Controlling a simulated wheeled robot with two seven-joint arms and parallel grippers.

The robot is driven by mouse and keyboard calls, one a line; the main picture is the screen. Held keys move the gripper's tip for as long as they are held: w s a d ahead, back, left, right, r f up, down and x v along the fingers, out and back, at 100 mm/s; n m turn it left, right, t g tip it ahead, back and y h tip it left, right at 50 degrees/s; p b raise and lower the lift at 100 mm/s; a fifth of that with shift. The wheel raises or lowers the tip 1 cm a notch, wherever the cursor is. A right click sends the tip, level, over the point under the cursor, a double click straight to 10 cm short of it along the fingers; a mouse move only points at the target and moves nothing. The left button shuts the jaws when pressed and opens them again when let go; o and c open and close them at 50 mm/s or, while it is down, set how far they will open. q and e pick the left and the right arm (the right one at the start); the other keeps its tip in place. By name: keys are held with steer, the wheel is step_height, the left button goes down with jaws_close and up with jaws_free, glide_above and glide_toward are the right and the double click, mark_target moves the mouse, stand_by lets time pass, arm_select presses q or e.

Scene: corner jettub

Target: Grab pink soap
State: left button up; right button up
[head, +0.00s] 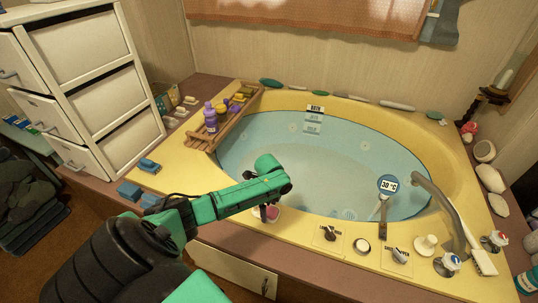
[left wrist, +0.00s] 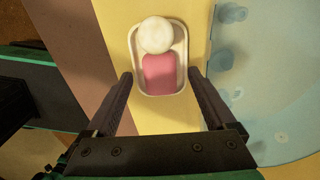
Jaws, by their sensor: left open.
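The pink soap (left wrist: 160,72) lies in a small white dish (left wrist: 137,84) on the yellow tub rim, below a round white piece (left wrist: 156,34) in the same dish. In the head view the pink soap (head: 272,213) shows only partly beneath my left arm's end. My left gripper (left wrist: 160,80) is open, with one finger on each side of the dish's lower part. No contact with the soap is visible; its height above the dish is hard to tell. In the head view the left fingers (head: 264,212) are mostly hidden. My right gripper is not in view.
The water-filled tub (head: 300,165) lies just beyond the rim. A thermometer (head: 388,186), a curved faucet (head: 440,205) and knobs stand to the right. A wooden rack (head: 205,140) with bottles is at the left. Blue soaps (head: 130,190) lie on the left ledge.

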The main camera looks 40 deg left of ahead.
arm_select(q)
steer(key=shift+s, duration=0.1)
jaws_close()
